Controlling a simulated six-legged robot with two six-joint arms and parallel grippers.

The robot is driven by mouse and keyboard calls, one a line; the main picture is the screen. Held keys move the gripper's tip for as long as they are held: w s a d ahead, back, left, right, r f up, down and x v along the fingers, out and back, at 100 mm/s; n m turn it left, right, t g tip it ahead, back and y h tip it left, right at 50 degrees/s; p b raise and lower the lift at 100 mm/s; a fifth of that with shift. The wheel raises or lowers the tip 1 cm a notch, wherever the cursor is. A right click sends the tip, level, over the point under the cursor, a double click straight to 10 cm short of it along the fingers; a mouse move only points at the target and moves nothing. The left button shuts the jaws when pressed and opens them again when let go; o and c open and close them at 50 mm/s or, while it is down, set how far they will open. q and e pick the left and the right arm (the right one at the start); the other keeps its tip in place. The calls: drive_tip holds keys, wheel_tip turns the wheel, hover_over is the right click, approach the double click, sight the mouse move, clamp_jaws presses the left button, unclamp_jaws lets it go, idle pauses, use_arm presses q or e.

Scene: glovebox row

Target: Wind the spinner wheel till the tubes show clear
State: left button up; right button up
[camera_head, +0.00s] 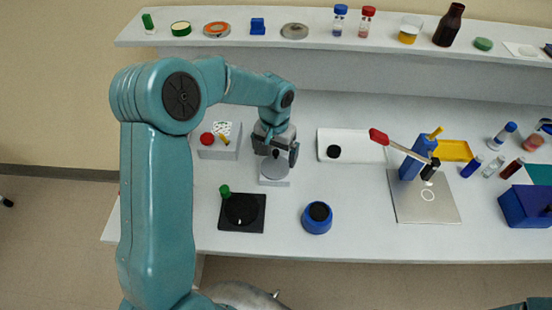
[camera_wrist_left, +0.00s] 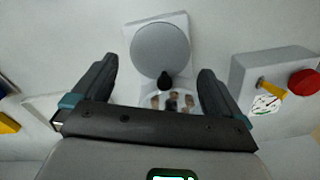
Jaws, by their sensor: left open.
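The spinner has a round grey wheel (camera_wrist_left: 162,50) on a pale base, which shows below my gripper in the head view (camera_head: 274,182). In the left wrist view a black knob (camera_wrist_left: 165,81) stands at the wheel's near edge. Small tubes (camera_wrist_left: 172,102) with brownish contents sit in a pale round holder, partly hidden by my gripper. Whether they are clear is hard to tell. My left gripper (camera_head: 278,153) is open over the spinner, its fingers apart on either side of the knob. No contact shows. My right gripper is not in view.
A grey box (camera_head: 229,154) with a red button stands left of the spinner. A black plate (camera_head: 255,224) with a green knob and a blue round pot (camera_head: 317,223) lie in front. A lever stand (camera_head: 412,160) is to the right. Bottles line the back shelf (camera_head: 185,42).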

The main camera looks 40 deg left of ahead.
sight(275, 166)
use_arm(q)
wheel_tip(275, 166, down, 4)
drive_tip(key=shift+w+f, duration=0.1)
drive_tip(key=shift+f, duration=0.1)
drive_tip(key=c, duration=0.7)
drive_tip(key=shift+f+m, duration=0.1)
drive_tip(key=shift+m, duration=0.5)
drive_tip(key=shift+c, duration=0.2)
drive_tip(key=shift+m+b, duration=0.4)
drive_tip(key=shift+m, duration=0.5)
